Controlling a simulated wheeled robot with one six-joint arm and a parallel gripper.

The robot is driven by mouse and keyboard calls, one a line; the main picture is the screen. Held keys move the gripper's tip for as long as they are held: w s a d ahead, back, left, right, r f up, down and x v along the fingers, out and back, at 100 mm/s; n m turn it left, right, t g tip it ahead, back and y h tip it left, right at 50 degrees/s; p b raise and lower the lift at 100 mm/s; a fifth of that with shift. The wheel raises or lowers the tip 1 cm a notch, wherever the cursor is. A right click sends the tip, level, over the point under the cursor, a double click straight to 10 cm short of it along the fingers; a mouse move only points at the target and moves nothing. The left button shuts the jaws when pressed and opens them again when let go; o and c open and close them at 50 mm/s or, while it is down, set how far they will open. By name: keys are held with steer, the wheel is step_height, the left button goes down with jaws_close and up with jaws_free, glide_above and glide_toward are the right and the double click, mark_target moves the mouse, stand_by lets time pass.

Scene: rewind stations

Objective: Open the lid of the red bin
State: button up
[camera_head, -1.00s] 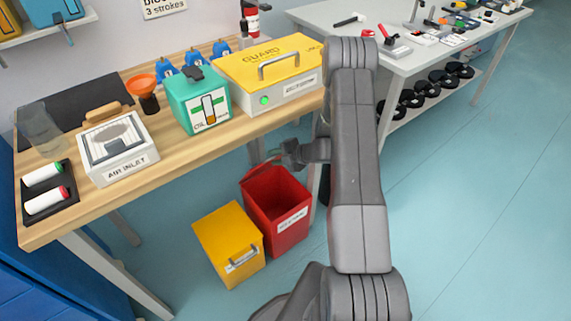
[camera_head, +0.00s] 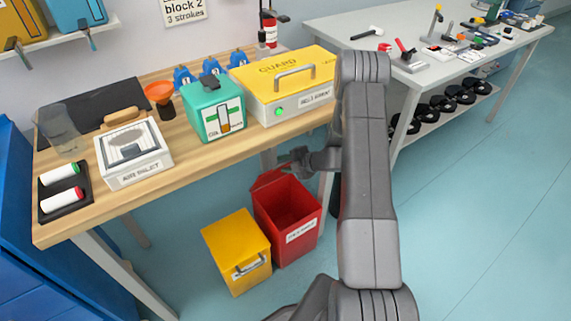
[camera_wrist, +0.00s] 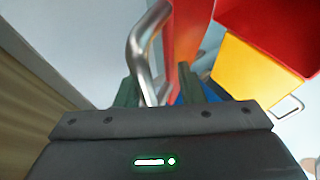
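The red bin (camera_head: 300,236) stands on the floor under the front of the workbench, with its dark inside showing. Its red lid (camera_head: 268,179) is raised at the back left edge, tilted up. My gripper (camera_head: 287,163) is at the lid's upper edge, small and partly dark in the head view. In the wrist view, a silver bar handle (camera_wrist: 139,45) beside the red lid (camera_wrist: 186,38) runs down between the two dark green fingers (camera_wrist: 160,93). The fingers look spread wider than the bar; contact with it is unclear.
A closed yellow bin (camera_head: 236,243) stands left of the red bin. The wooden workbench (camera_head: 170,196) above holds a yellow guard box (camera_head: 315,100), a teal box (camera_head: 210,108) and an air inlet box (camera_head: 135,168). Open floor lies to the right.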

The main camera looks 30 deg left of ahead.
steer(key=v, duration=1.3)
steer(key=shift+d+r+p, duration=0.25)
steer(key=shift+d+p, duration=0.05)
steer(key=shift+p, duration=0.15)
steer(key=shift+a+f, duration=0.1)
steer(key=b+x, duration=0.1)
steer(key=x, duration=1.2)
steer(key=shift+f, duration=0.2)
